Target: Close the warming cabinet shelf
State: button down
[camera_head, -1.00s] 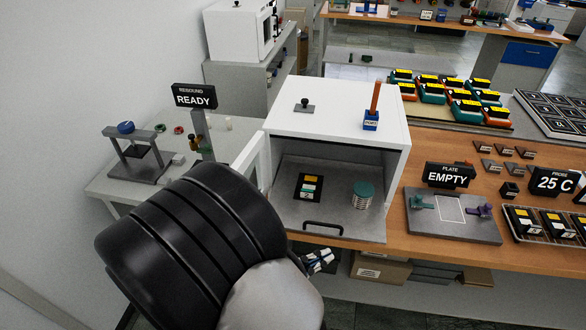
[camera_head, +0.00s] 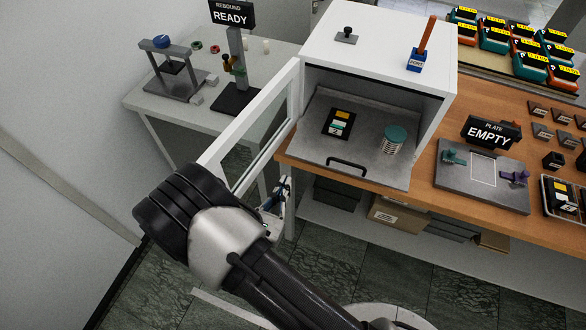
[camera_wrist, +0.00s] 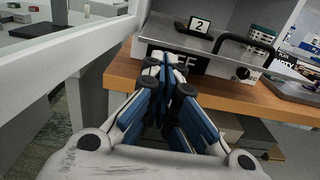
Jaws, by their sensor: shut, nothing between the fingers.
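The white warming cabinet (camera_head: 380,35) stands on the wooden bench with its glass-paned door (camera_head: 262,135) swung open to the left. Its grey shelf (camera_head: 365,165) is slid out past the cabinet front, with a black handle (camera_head: 347,165) at the front edge. My gripper (camera_head: 280,185) is shut and empty, below and left of the handle, near the door. In the wrist view my shut fingertips (camera_wrist: 165,58) point toward the shelf front, with the handle (camera_wrist: 243,46) to their right.
A plate fixture (camera_head: 483,178) with an EMPTY sign stands right of the cabinet. A grey rebound stand (camera_head: 235,95) is on the side table at left. Boxes (camera_head: 395,215) sit under the bench. Floor in front is clear.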

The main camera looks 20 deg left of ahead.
jog(key=w, duration=0.6)
jog(key=shift+w+d+b, duration=0.15)
jog(key=shift+w+b, duration=0.1)
jog(key=shift+b, duration=0.2)
